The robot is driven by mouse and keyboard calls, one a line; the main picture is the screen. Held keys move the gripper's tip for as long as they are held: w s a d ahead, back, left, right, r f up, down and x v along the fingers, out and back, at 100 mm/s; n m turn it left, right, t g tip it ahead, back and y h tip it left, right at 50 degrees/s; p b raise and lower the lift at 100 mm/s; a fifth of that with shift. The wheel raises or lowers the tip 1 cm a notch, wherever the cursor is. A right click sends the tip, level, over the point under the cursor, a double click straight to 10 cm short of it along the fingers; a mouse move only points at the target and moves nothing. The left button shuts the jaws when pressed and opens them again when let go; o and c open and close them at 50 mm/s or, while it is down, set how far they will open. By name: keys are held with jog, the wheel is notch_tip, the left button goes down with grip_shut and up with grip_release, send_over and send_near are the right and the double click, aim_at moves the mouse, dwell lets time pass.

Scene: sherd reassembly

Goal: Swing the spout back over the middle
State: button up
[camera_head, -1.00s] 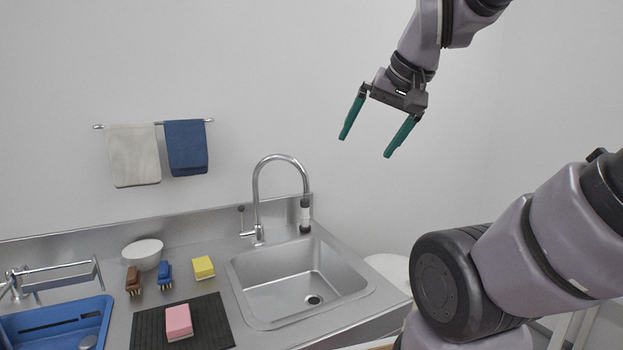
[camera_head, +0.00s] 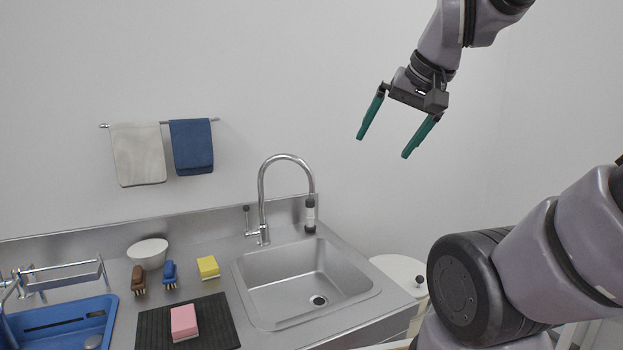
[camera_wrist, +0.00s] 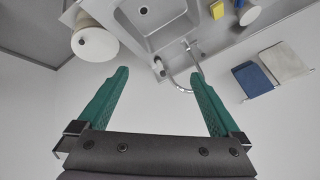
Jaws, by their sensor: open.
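The chrome faucet has a tall gooseneck spout (camera_head: 287,160) that rises from behind the sink. The steel sink basin (camera_head: 300,285) is empty, with a dark drain. The spout (camera_wrist: 181,88) also shows in the wrist view, between my open fingers and beyond their tips. My gripper (camera_head: 385,145) has green fingers, is open and empty, and is raised above and to the right of the faucet, apart from it.
A white round-topped bin or stool (camera_head: 400,270) stands right of the counter. Left of the sink are a yellow sponge (camera_head: 208,267), two brushes, a white bowl (camera_head: 148,253), a pink sponge (camera_head: 184,322) on a black mat and a blue basin (camera_head: 60,325). Towels hang on the wall.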

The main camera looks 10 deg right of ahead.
jog(key=shift+c, duration=0.3)
jog(key=c, duration=0.5)
jog(key=shift+w+a+f+g, duration=0.1)
jog(key=shift+w+a+g, duration=0.15)
jog(key=shift+w+g, duration=0.1)
jog(key=shift+c, duration=0.5)
jog(key=w+a+f+m+g+y, duration=0.1)
jog(key=w+a+f+m+y, duration=0.15)
jog(key=w, duration=0.45)
jog(key=w+a+f+m+g+y, duration=0.2)
jog(key=w+f+m+y, duration=0.15)
jog(key=w, duration=0.35)
jog(key=w+a+f+m+g+y, duration=0.1)
jog(key=w+a+f+m+y, duration=0.15)
jog(key=w, duration=0.55)
jog(key=w+d+f+m+t+y, duration=0.2)
jog(key=w+d+f+m+t, duration=0.2)
jog(key=w+f+m, duration=0.4)
jog(key=w+d+f+m+t+y, duration=0.35)
jog(key=w+f, duration=0.35)
jog(key=w, duration=0.3)
jog(key=w+a+h, duration=0.1)
jog(key=w+a, duration=0.4)
jog(key=a, duration=0.3)
jog(key=shift+w+m, duration=0.3)
jog(key=shift+r, duration=0.1)
